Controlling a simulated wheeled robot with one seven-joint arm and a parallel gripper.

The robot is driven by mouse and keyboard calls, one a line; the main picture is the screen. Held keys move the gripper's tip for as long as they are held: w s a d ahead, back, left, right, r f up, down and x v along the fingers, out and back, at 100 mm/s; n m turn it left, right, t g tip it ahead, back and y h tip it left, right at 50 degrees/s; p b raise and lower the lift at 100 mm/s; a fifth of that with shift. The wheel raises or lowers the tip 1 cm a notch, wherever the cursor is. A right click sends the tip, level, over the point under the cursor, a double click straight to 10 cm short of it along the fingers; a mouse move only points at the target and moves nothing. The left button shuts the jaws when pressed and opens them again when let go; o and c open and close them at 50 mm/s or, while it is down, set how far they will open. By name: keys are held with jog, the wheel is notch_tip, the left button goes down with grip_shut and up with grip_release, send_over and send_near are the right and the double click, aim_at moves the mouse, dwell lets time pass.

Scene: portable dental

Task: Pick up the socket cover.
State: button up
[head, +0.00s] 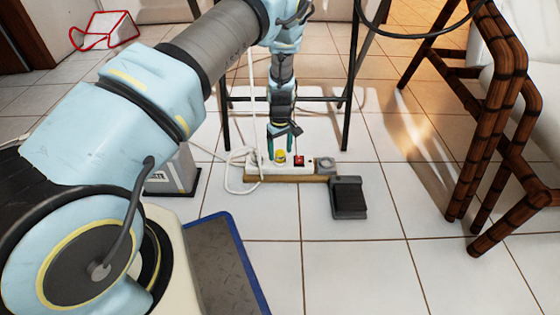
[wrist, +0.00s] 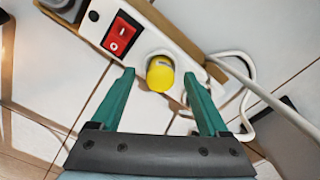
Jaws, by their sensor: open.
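The socket cover is a small yellow cylinder (wrist: 160,75) on a socket of the white power strip (wrist: 190,68). In the head view the cover (head: 280,156) stands on the left part of the strip, left of the red switch. My gripper (wrist: 162,85) is open, with one green finger on each side of the cover in the wrist view. I cannot tell whether the fingertips are level with it. In the head view my gripper (head: 281,150) points down at the strip and partly hides the area around the cover.
A red switch (wrist: 122,35) sits on the strip beside the cover. A grey pedal (head: 348,200) lies right of the strip. A white cable (head: 237,172) loops at its left. A wooden chair (head: 490,120) stands at right. The tiles in front are clear.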

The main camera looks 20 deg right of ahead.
jog(key=shift+f, duration=0.6)
jog(key=shift+c, duration=0.2)
grip_shut()
